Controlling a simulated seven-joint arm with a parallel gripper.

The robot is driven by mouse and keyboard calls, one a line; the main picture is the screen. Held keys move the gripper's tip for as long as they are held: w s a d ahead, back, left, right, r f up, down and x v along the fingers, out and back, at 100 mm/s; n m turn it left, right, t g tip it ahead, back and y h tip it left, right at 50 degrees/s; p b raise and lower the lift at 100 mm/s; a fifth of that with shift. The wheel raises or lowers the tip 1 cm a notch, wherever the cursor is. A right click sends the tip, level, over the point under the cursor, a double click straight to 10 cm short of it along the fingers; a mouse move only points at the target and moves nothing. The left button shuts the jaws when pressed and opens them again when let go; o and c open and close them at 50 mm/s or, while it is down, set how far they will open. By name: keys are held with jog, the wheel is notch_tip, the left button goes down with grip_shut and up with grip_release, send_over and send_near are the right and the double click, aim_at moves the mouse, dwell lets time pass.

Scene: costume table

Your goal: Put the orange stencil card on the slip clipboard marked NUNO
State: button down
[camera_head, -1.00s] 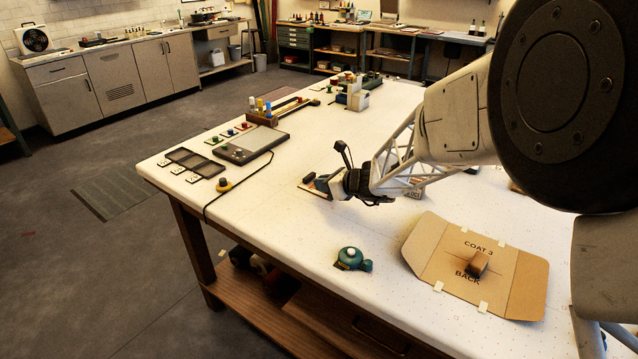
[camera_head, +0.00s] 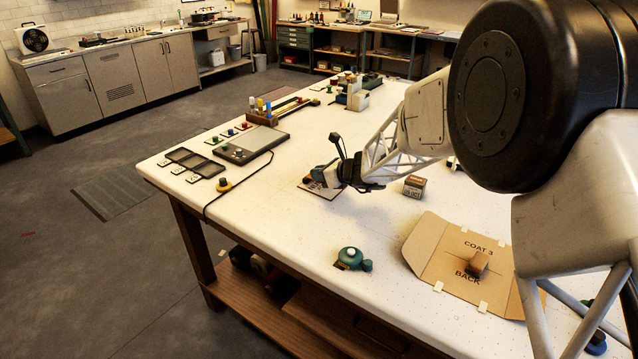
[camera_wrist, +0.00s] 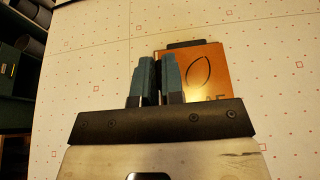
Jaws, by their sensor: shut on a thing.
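The orange stencil card (camera_wrist: 205,70), with a dark leaf outline and partly hidden lettering, shows just right of my fingers in the wrist view. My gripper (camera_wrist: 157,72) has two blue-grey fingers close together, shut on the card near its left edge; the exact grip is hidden. In the head view my gripper (camera_head: 321,177) is low over a small flat board (camera_head: 323,192) on the white table. A dark bar (camera_wrist: 187,43) shows at the card's far edge. I cannot read NUNO, nor tell whether the card touches the board.
A small printed box (camera_head: 415,186) stands right of my gripper. A cardboard folder marked COAT 3 BACK (camera_head: 440,245) and a teal round object (camera_head: 350,257) are nearer. A dark tablet (camera_head: 250,143) and trays (camera_head: 195,162) are to the left. The table between is mostly clear.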

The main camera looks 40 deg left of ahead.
jog(key=shift+f, duration=1.7)
jog(key=shift+f, duration=0.15)
jog(key=c, duration=1.2)
grip_release()
jog(key=shift+c, duration=0.2)
jog(key=shift+d+r, duration=0.15)
jog(key=shift+r, duration=0.05)
jog(key=v, duration=1.1)
jog(key=shift+d, duration=0.35)
jog(key=shift+d+r, duration=0.1)
jog(key=shift+r, duration=0.05)
